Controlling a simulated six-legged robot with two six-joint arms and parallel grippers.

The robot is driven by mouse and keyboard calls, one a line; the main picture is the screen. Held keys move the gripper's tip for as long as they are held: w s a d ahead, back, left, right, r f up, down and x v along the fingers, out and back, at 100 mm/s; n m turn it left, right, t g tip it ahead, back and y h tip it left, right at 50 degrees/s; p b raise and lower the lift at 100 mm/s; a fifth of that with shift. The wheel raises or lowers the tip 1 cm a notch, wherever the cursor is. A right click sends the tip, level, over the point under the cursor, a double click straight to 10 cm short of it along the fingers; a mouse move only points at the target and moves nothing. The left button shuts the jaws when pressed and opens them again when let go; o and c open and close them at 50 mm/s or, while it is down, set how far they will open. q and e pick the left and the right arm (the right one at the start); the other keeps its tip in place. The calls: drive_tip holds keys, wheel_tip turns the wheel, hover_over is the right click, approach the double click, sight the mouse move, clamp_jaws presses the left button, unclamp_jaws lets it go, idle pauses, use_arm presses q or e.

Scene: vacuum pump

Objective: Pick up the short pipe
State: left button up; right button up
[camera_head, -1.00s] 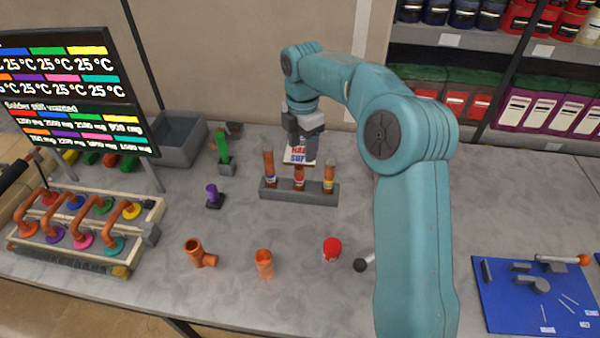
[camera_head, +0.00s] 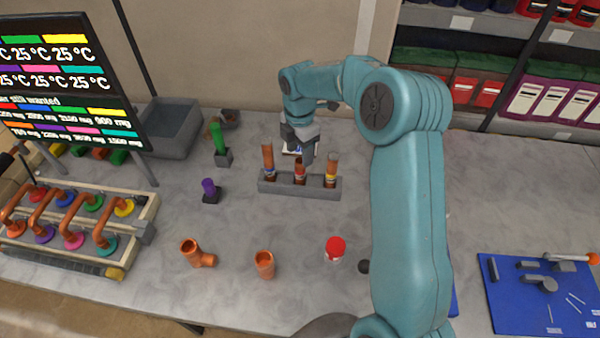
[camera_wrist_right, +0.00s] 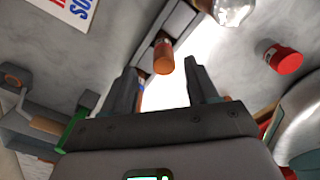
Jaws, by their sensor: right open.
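A short upright copper pipe piece (camera_head: 265,264) stands open-topped on the table front, right of a copper tee (camera_head: 197,254). Three copper-topped tubes with labels, the middle one (camera_head: 299,172) among them, stand in a grey rack (camera_head: 325,188). My right gripper (camera_head: 306,154) is open and empty above the rack, by the middle tube, away from the short pipe. In the right wrist view my two fingers (camera_wrist_right: 160,82) are apart, with an orange-topped tube (camera_wrist_right: 163,57) beyond them. Whether it lies between the fingertips I cannot tell. My left gripper is not in view.
A red-capped jar (camera_head: 335,248) stands right of the short pipe. Purple (camera_head: 209,187) and green (camera_head: 218,138) upright pieces stand left of the rack. A pipe assembly (camera_head: 70,225) is at left, a blue mat (camera_head: 515,310) at right. Table between rack and short pipe is clear.

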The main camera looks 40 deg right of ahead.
sight(300, 168)
drive_tip(key=shift+s+d+f, duration=0.15)
drive_tip(key=shift+s+f, duration=0.05)
drive_tip(key=shift+f, duration=0.45)
drive_tip(key=f, duration=0.5)
drive_tip(key=shift+s+a+f, duration=0.1)
drive_tip(key=shift+a+f, duration=0.1)
drive_tip(key=shift+f, duration=0.15)
drive_tip(key=shift+a, duration=0.2)
drive_tip(key=shift+c, duration=0.6)
drive_tip(key=shift+d, duration=0.15)
clamp_jaws()
